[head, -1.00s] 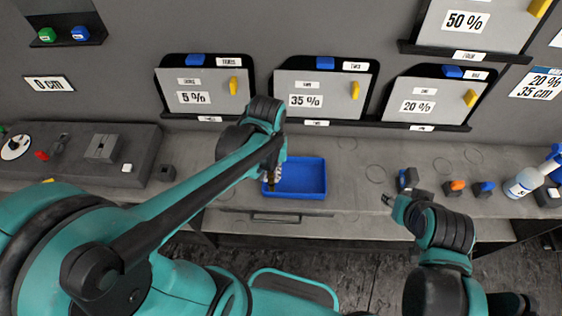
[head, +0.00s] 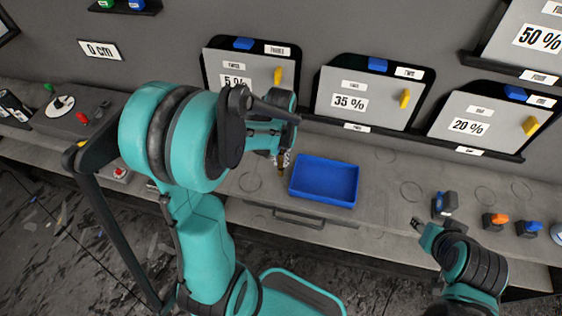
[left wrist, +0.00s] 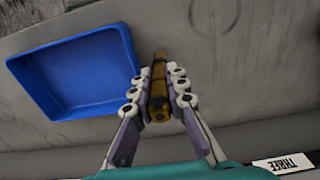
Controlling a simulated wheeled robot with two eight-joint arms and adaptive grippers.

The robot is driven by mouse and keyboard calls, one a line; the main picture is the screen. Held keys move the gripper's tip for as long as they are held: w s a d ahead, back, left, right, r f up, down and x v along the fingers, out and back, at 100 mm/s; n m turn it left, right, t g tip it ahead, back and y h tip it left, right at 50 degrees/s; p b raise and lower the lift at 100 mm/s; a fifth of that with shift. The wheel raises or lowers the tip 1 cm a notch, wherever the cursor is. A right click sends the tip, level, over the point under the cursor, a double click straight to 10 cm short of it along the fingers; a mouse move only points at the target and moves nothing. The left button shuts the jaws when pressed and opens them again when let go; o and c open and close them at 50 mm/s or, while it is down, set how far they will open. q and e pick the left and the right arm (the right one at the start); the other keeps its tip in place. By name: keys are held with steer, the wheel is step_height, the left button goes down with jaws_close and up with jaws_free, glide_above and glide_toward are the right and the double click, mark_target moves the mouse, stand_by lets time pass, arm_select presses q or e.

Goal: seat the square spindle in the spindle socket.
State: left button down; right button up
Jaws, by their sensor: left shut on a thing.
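My left gripper (left wrist: 159,88) is shut on a brass-coloured piece with darker bands, which I take to be the square spindle (left wrist: 159,70). In the left wrist view the piece sits between both fingertips and sticks out beyond them. In the head view my left gripper (head: 283,160) hangs just left of the blue tray, with the piece (head: 281,171) pointing down. Whether it touches the bench is not clear. I cannot make out the spindle socket; my left arm covers part of the bench at left. My right gripper (head: 420,226) is at the bench's front edge, too small to read.
The blue tray (head: 322,197) looks empty. Knobbed blocks, orange (head: 496,220) and blue (head: 530,228), stand at right. A dark panel (head: 75,115) with a white disc and red knob lies at left. A drawer handle (head: 298,218) is on the front. Sample boards (head: 370,95) line the wall.

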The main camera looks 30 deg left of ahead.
arm_select(q)
steer(key=shift+f, duration=0.5)
steer(key=shift+f, duration=0.15)
steer(key=c, duration=1.5)
jaws_free()
